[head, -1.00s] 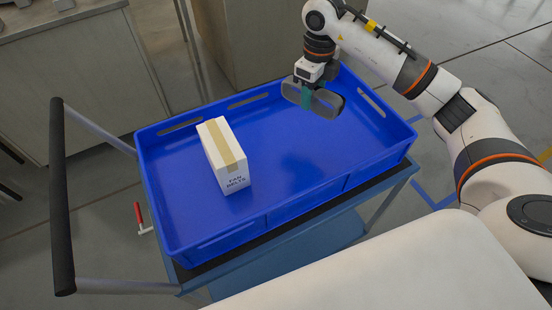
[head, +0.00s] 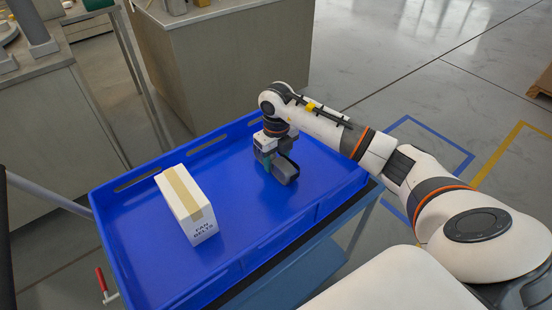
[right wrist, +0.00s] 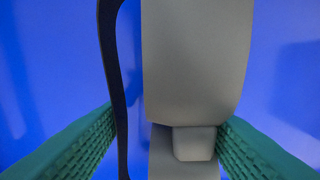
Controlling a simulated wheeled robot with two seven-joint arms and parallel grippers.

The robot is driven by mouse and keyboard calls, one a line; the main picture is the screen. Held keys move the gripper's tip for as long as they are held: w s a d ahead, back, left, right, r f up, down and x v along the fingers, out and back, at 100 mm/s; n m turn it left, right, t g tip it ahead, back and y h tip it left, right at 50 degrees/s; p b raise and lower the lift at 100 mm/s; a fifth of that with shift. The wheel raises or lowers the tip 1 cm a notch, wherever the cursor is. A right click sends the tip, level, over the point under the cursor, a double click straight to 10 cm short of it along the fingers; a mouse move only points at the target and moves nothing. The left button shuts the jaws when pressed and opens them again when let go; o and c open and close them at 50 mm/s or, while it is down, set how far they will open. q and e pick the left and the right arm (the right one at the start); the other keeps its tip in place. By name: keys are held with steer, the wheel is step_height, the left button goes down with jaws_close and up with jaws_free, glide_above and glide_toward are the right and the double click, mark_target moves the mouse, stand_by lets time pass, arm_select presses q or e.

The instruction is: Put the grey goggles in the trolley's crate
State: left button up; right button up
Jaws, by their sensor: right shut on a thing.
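The grey goggles (head: 284,169) are in the head view, inside the blue crate (head: 130,255) on the trolley, toward its far right part. My right gripper (head: 266,160) is shut on them from above. In the right wrist view the goggles (right wrist: 195,60) fill the middle, with a dark strap along their left and a green finger pad on each side. Blue crate floor shows behind them; I cannot tell whether the goggles touch it. My left gripper is not in view.
A white carton (head: 188,203) labelled "FAN BELTS" stands in the crate, left of the goggles. The crate floor between them is clear. Workbenches (head: 225,70) stand behind the trolley. A red-handled lever (head: 102,280) shows at the trolley's left.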

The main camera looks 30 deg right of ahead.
steer(key=shift+f, duration=0.2)
steer(key=shift+f, duration=0.15)
steer(key=o, duration=1)
steer(key=shift+c, duration=0.2)
step_height(320, 180, up, 12)
steer(key=shift+r, duration=0.15)
